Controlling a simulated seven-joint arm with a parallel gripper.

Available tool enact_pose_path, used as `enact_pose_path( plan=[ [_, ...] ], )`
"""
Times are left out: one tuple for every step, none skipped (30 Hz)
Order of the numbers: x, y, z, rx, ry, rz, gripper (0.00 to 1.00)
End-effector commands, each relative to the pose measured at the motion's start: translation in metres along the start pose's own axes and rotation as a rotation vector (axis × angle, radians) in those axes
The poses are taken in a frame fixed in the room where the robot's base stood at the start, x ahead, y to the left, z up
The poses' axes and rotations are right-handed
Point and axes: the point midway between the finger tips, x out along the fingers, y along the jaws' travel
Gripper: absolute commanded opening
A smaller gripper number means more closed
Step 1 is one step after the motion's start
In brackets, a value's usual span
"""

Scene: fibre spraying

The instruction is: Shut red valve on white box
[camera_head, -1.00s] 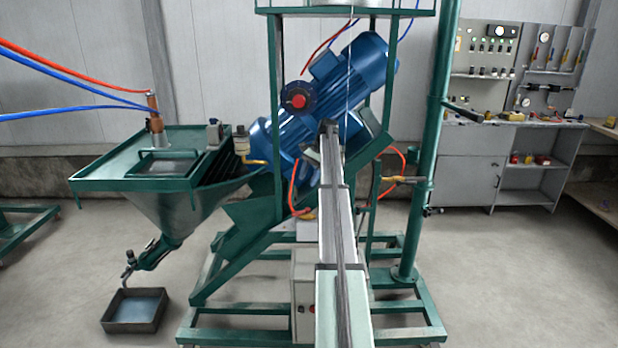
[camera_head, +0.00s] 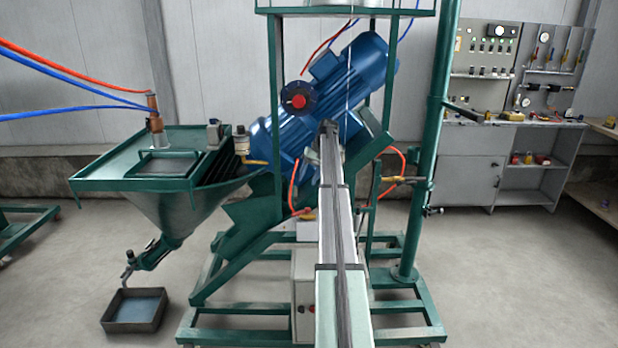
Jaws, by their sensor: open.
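A pale box (camera_head: 306,231) sits low in the green frame behind my arm, partly hidden by it. No red valve handle can be made out there. My arm reaches from the bottom centre up to the blue motor area.
A blue motor (camera_head: 350,75) with a red knob (camera_head: 299,101) is mounted above on the green frame (camera_head: 272,225). A green hopper (camera_head: 170,205) and dark tray (camera_head: 134,309) are left. A green post (camera_head: 420,200) stands right. Floor is clear beyond.

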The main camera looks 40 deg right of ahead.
Motion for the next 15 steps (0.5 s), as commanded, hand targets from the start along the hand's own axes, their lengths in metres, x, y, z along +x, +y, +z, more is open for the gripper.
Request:
enact_pose_path(
  plan=[
    [0.0001,0.0001,-0.0002,-0.039,0.000,0.000,0.49],
    [0.0001,0.0001,-0.0003,-0.065,0.001,0.000,0.49],
    [0.0001,0.0001,-0.0003,-0.100,0.001,0.000,0.49],
    [0.0001,0.0000,-0.0002,-0.126,0.001,0.000,0.49],
    [0.0001,0.0000,-0.0001,-0.152,0.001,0.000,0.49],
    [0.0001,0.0001,-0.0001,-0.187,0.000,0.000,0.49],
    [0.0001,0.0000,-0.0001,-0.213,0.000,0.000,0.49],
    [0.0001,0.0000,-0.0001,-0.239,0.000,0.000,0.49],
    [0.0000,0.0000,0.0000,-0.274,0.000,0.000,0.49],
    [0.0000,0.0000,0.0001,-0.299,0.000,0.000,0.49],
    [-0.0001,0.0000,0.0002,-0.325,0.000,0.000,0.49],
    [-0.0001,-0.0001,0.0004,-0.360,-0.001,0.000,0.49],
    [-0.0001,-0.0001,0.0005,-0.386,-0.001,0.000,0.49],
    [-0.0001,-0.0001,0.0006,-0.412,-0.001,0.000,0.49],
    [-0.0002,-0.0001,0.0008,-0.447,-0.001,0.000,0.49]
  ],
)
